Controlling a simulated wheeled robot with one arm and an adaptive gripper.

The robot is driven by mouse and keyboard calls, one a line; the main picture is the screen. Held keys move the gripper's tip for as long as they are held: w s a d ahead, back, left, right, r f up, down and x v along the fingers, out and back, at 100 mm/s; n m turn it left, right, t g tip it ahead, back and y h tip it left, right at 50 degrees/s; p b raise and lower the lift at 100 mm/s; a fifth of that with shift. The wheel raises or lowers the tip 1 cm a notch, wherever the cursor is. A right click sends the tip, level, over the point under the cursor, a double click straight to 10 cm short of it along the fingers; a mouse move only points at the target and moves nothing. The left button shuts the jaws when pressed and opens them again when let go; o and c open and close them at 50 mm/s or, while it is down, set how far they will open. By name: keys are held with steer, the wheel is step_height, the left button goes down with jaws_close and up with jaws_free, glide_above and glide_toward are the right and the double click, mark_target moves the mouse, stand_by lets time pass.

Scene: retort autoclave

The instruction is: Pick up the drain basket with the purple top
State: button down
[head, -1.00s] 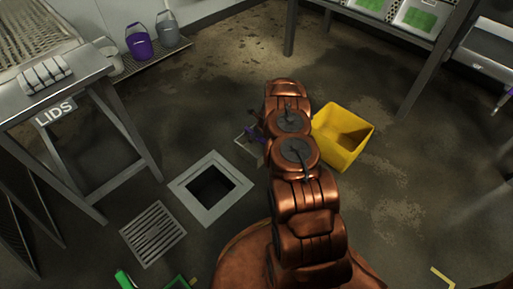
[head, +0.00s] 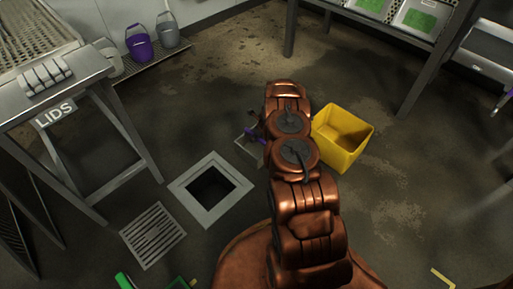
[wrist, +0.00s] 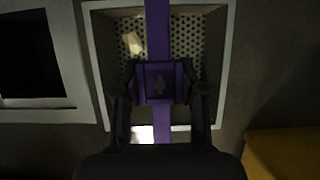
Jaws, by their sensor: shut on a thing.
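The drain basket (wrist: 205,25) is a grey square box with perforated inner walls and a purple bar (wrist: 157,25) across its top. In the wrist view my gripper (wrist: 160,85) has one finger on each side of the purple block in the middle of the bar and is shut on it. In the head view my arm hides most of the basket; a grey edge (head: 243,147) and a bit of purple (head: 256,134) show left of the arm. A pale scrap (wrist: 132,43) lies inside the basket. I cannot tell whether the basket is clear of the floor.
A square floor drain opening (head: 211,187) lies left of the basket, with its slotted grate (head: 153,234) nearby. A yellow bin (head: 342,138) stands close on the right. A table marked LIDS (head: 55,112) is at left. Purple (head: 139,46) and grey (head: 168,30) buckets stand at the back.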

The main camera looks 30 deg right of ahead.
steer(key=shift+r, duration=0.1)
step_height(320, 180, up, 4)
steer(key=shift+f+p, duration=0.25)
steer(key=shift+p, duration=0.65)
steer(key=s+r+p, duration=0.1)
steer(key=s, duration=1.5)
steer(key=shift+r, duration=0.2)
steer(key=shift+w, duration=0.1)
